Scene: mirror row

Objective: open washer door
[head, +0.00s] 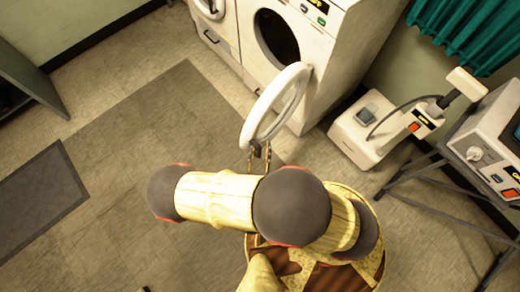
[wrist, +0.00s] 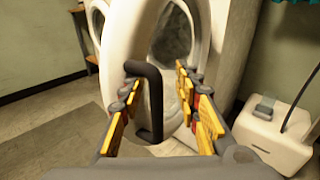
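The white washer (head: 305,35) stands at the top of the head view, with its dark round opening (head: 277,38) partly visible. Its white ring-shaped door (head: 254,125) is swung well out from the front. The door also fills the upper middle of the wrist view (wrist: 118,38). A black bar handle (wrist: 151,105) sits on the door. My gripper (wrist: 160,88) has its fingers apart, one on each side of the handle, with a clear gap on the right. I cannot tell whether the left finger touches it. In the head view my arm partly hides my gripper (head: 260,158).
A second white machine (head: 215,35) adjoins the washer on the left. A white floor device (head: 365,125) with a cable and a grey device (head: 490,135) on a metal stand are to the right. A dark mat (head: 40,200) lies left. The tiled floor between is clear.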

